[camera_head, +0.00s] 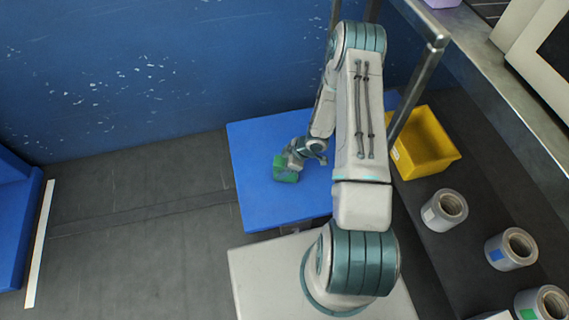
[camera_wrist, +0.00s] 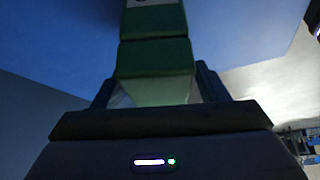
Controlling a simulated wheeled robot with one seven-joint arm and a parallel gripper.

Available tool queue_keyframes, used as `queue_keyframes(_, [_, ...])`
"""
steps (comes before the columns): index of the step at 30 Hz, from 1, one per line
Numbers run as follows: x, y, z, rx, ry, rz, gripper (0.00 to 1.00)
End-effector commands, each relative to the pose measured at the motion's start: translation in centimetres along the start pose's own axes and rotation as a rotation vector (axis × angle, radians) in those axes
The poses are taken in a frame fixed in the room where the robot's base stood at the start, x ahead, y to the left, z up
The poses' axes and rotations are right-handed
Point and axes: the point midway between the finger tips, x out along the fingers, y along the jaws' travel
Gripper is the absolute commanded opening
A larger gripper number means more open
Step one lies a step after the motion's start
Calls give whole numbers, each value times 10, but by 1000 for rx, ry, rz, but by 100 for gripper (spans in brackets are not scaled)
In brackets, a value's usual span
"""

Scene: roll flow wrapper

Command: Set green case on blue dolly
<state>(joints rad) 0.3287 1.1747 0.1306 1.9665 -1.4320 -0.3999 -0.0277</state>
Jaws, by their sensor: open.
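The green case (camera_head: 286,172) is at the blue dolly (camera_head: 258,140), over its left half in the head view. I cannot tell for certain whether its underside touches the dolly's top. My gripper (camera_head: 287,163) is right at the case. In the wrist view the green case (camera_wrist: 155,58) stands between the two dark fingers of my gripper (camera_wrist: 155,88), with the blue dolly (camera_wrist: 230,30) behind it. The jaws are open around the case. The head view shows the fingers only very small.
A yellow bin (camera_head: 424,143) stands right of the dolly. Several grey rolls, one of them here (camera_head: 444,210), stand on the dark surface at the right. A metal post (camera_head: 418,80) rises near my arm.

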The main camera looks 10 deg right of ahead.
Motion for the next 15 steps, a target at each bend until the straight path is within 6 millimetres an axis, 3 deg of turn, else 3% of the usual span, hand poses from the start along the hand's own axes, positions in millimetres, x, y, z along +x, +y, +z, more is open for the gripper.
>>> queue_keyframes(5, [-11, 0, -2, 0, 0, 1, 67])
queue_keyframes(15, [-83, 1, -4, 1, 0, 3, 67])
